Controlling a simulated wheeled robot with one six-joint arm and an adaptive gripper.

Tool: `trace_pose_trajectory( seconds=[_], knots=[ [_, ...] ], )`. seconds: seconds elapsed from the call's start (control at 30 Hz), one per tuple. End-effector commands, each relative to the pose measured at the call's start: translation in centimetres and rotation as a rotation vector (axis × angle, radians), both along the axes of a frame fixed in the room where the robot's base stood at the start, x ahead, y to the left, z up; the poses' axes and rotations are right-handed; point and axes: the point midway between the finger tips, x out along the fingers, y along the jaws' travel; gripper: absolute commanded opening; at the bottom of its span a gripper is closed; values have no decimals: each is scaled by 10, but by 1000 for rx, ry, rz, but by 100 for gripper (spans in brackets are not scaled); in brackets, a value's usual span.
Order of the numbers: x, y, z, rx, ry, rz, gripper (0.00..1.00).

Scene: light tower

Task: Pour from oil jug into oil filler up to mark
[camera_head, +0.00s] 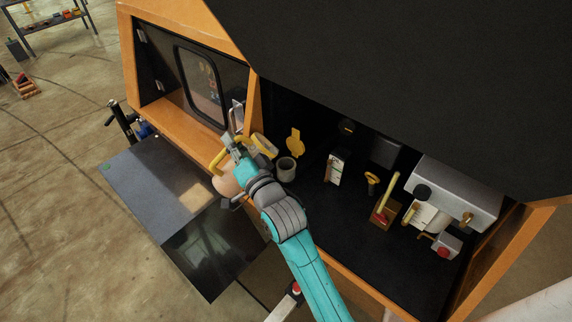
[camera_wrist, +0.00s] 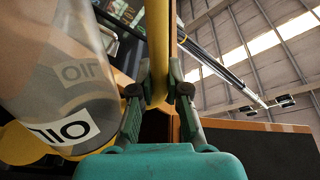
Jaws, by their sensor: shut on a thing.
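My gripper (camera_head: 232,146) is shut on the yellow handle of the oil jug (camera_wrist: 62,85), at the front edge of the open machine bay. In the wrist view, the handle (camera_wrist: 157,55) runs between both fingers. The translucent jug body fills the left side, its OIL label (camera_wrist: 62,130) upside down. In the head view, my arm partly hides the jug, and its tilt and oil level cannot be told. The oil filler, a grey round neck (camera_head: 286,169), stands just right of my gripper, with an upright yellow cap (camera_head: 296,142) behind it. Its mark cannot be made out.
Inside the bay to the right are a white marked panel (camera_head: 334,170), a yellow-handled lever on a red base (camera_head: 385,209) and a grey box (camera_head: 458,190). A dark side table (camera_head: 160,190) stands at left. The orange frame (camera_head: 196,124) borders the bay.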

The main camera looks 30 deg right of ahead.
Motion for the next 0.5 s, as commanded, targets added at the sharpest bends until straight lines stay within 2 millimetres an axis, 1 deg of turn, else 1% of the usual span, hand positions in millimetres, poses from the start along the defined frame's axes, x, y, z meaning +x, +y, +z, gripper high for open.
trace_pose_trajectory(
  seconds=[0.5],
  knots=[
    [0, -3, 0, 32, -5, -1, 0]
  ],
)
